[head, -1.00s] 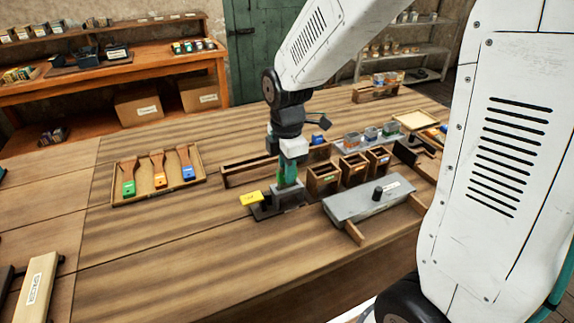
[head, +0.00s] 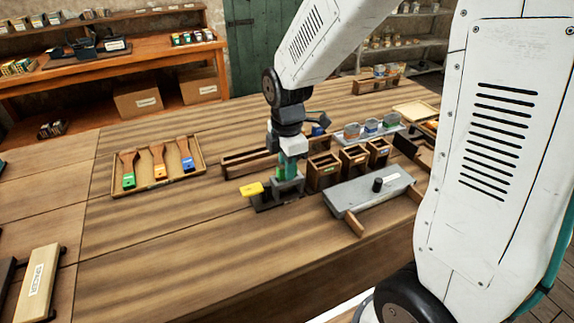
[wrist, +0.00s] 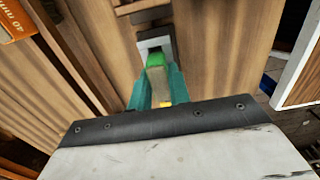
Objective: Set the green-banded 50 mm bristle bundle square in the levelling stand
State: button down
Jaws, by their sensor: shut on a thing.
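My gripper (head: 291,166) is shut on the green-banded bristle bundle. In the wrist view the tan bundle (wrist: 160,86) lies between the teal fingers, with its green band (wrist: 155,60) at the far end. The grey levelling stand (head: 287,187) is directly below the gripper in the head view; it also shows in the wrist view (wrist: 153,43), just beyond the green band. The bundle's end is at or just over the stand; I cannot tell whether it touches or is square. A yellow tag (head: 252,189) sits at the stand's left side.
Small wooden bins (head: 324,171) stand close right of the stand. A grey plate with a black knob (head: 368,194) lies at the front right. A tray with several brushes (head: 115,188) is on the left. The bench between tray and stand is clear.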

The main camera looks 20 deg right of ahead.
jog(key=c, duration=1.2)
grip_release()
jog(key=shift+c, duration=0.2)
jog(key=shift+r, duration=3.9)
